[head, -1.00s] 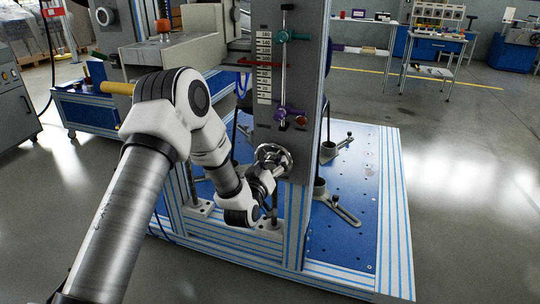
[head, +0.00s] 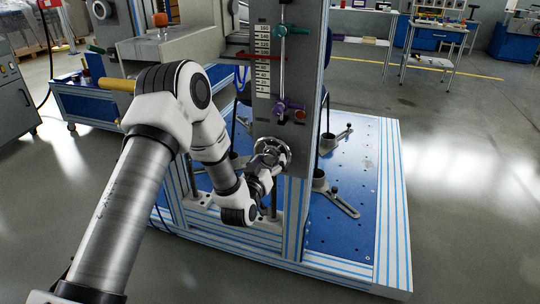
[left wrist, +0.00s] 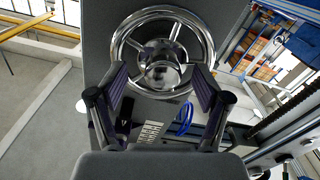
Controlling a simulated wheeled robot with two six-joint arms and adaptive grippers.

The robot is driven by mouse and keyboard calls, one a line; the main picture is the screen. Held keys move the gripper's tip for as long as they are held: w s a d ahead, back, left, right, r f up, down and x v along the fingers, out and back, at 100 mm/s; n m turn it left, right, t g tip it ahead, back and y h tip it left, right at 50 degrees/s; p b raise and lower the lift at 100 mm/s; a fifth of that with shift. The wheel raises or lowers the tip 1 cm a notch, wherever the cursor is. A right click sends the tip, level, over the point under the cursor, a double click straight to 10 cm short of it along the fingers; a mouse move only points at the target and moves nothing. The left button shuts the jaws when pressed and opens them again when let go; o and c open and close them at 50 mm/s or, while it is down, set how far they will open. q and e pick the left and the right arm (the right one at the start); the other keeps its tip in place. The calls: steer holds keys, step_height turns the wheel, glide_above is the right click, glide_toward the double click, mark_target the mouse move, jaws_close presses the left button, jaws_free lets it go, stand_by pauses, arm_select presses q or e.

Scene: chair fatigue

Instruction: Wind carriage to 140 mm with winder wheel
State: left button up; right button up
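The chrome winder wheel (head: 272,150) is low on the front of the grey column. It shows large in the left wrist view (left wrist: 205,45), with a round hub in its middle. My left gripper (left wrist: 158,75) is at the wheel, its dark fingers spread apart on either side of the hub area. I cannot tell whether either finger touches the wheel. My right gripper is out of view.
A blue perforated base plate (head: 345,225) lies right of the column. The floor further right is clear.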

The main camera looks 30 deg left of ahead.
arm_select(q)
steer(key=v, duration=0.3)
steer(key=shift+s, duration=0.3)
steer(key=shift+f, duration=0.1)
steer(key=n+b, duration=0.3)
steer(key=n, duration=0.3)
steer(key=shift+f, duration=0.2)
steer(key=shift+r+n+b, duration=0.1)
steer(key=shift+n+b, duration=0.35)
steer(key=shift+n, duration=0.45)
steer(key=shift+r+n, duration=0.25)
steer(key=shift+n, duration=0.05)
